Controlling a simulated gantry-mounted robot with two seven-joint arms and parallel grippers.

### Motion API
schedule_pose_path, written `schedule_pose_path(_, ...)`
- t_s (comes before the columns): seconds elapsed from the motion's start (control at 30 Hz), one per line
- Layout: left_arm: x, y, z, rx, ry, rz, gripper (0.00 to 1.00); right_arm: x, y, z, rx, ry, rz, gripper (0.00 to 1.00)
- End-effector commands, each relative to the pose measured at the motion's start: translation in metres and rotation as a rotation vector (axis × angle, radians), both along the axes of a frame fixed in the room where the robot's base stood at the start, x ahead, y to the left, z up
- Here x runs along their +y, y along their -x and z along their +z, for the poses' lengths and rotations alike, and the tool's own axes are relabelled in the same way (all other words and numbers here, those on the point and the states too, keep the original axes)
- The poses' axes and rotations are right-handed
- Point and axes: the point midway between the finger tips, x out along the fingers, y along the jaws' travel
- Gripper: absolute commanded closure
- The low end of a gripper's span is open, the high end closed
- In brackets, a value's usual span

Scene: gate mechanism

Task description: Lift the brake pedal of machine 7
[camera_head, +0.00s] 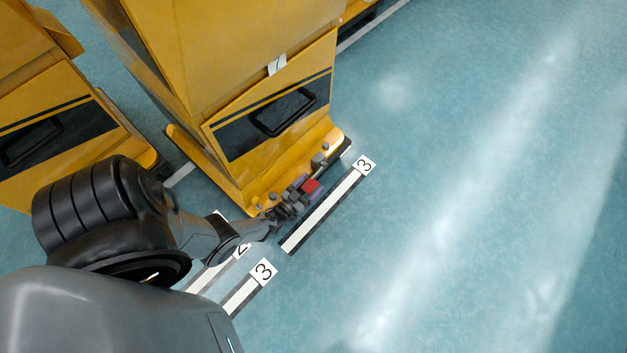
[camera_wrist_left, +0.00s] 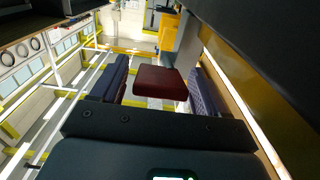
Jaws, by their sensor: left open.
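The yellow machine (camera_head: 250,60) has a white tag reading 7 or 1 (camera_head: 277,64); I cannot tell which. A small red pedal (camera_head: 311,186) sits low at its front edge. My left gripper (camera_head: 308,188) is at this pedal, with its fingers on either side. In the left wrist view the red pedal (camera_wrist_left: 160,82) lies between the two dark blue finger pads, with a gap showing at the left finger. The left gripper (camera_wrist_left: 158,88) is open. The pedal's mounting is mostly hidden. My right gripper is out of view.
Another yellow machine (camera_head: 50,110) stands at the left. White floor strips with a 3 label (camera_head: 364,165) and another 3 label (camera_head: 263,271) lie in front. Small knobs (camera_head: 272,196) line the machine's base beside my gripper. The teal floor at right is clear.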

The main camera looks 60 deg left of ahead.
Motion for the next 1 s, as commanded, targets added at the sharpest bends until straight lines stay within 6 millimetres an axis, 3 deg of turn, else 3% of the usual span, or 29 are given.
schedule_pose_path(0.2,0.006,-0.017,-0.001,0.000,0.000,0.000,0.26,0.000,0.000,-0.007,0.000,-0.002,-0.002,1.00)
schedule_pose_path(0.57,0.007,-0.021,0.000,0.000,0.000,0.000,0.26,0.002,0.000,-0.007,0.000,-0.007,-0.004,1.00)
schedule_pose_path(1.0,0.007,-0.020,0.000,0.001,0.000,0.000,0.91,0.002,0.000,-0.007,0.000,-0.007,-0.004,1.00)
